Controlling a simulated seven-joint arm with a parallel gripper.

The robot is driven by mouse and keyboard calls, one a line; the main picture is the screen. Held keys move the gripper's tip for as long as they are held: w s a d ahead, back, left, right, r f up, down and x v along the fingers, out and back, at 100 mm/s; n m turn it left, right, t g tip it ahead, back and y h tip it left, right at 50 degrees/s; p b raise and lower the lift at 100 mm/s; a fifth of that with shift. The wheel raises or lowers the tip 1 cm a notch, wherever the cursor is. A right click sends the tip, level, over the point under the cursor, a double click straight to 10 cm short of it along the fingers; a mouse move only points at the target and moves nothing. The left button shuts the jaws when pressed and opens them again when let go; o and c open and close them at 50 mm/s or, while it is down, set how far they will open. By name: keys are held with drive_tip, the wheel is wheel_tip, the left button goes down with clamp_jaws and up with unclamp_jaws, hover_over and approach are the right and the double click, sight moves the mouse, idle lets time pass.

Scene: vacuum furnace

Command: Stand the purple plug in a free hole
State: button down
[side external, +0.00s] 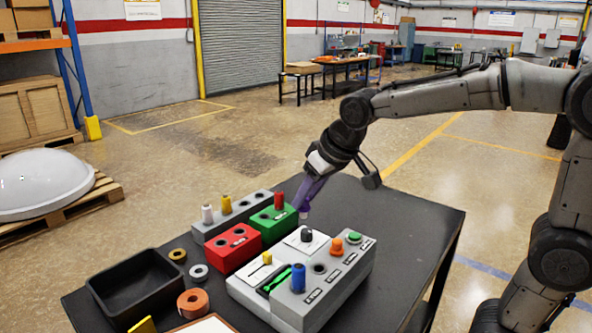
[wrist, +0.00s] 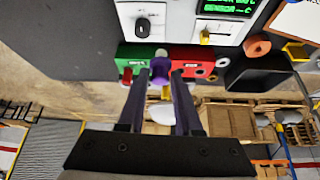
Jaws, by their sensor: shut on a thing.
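My gripper (side external: 308,196) is shut on the purple plug (wrist: 160,78), seen between the two fingers in the wrist view. In the side external view the plug's pale end (side external: 304,214) hangs tilted at the fingertips, beside the green block (side external: 262,231). The green block holds a red plug (side external: 279,201) and shows dark holes. The red block (side external: 228,257) in front shows empty dark holes. The grey rack (side external: 200,236) behind carries a white plug (side external: 207,214) and yellow plugs (side external: 226,205). I cannot tell whether the purple plug touches the green block.
A black bin (side external: 137,289), tape roll (side external: 193,303) and rings (side external: 198,272) lie left. The dark table's right side is clear.

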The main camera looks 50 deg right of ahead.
drive_tip(key=s+a+n+y, duration=0.1)
drive_tip(key=s+a+n, duration=0.2)
drive_tip(key=s+a, duration=0.45)
drive_tip(key=shift+s+d+f, duration=0.2)
drive_tip(key=shift+d+f, duration=0.05)
drive_tip(key=shift+f, duration=0.35)
drive_tip(key=shift+s+d+f, duration=0.15)
drive_tip(key=shift+d+f, duration=0.05)
drive_tip(key=shift+f, duration=0.4)
drive_tip(key=shift+s+d+f, duration=0.2)
drive_tip(key=shift+d+f, duration=0.05)
drive_tip(key=shift+f, duration=0.35)
drive_tip(key=shift+f, duration=1.4)
drive_tip(key=shift+c, duration=0.6)
unclamp_jaws()
drive_tip(key=shift+r, duration=0.1)
drive_tip(key=shift+r, duration=2.4)
